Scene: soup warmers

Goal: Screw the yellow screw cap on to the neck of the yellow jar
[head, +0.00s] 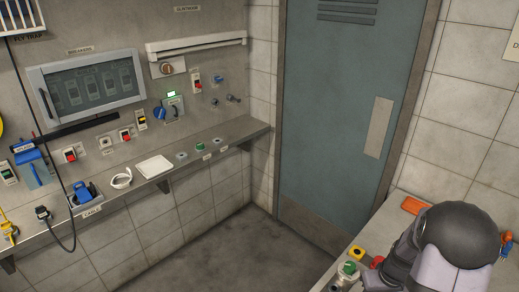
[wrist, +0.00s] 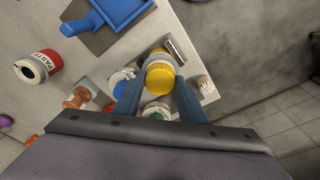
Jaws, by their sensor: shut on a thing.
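The yellow screw cap (wrist: 160,77) shows in the wrist view as a round yellow disc between the two blue fingers of my gripper (wrist: 163,84). The fingers are shut on it, one on each side. A pale, glassy rounded part with a yellowish edge (wrist: 158,56) shows just beyond the cap and looks like part of the yellow jar. I cannot tell whether the cap sits on the neck or is held just above it. In the head view my arm covers the lower right, and I cannot make out the gripper there.
In the wrist view a green-topped item (wrist: 157,114) is close by the fingers, with a blue dustpan-like tray (wrist: 122,10), a red-and-white can (wrist: 38,66) and a white bristly item (wrist: 206,86) around. The counter edge and floor lie to the right.

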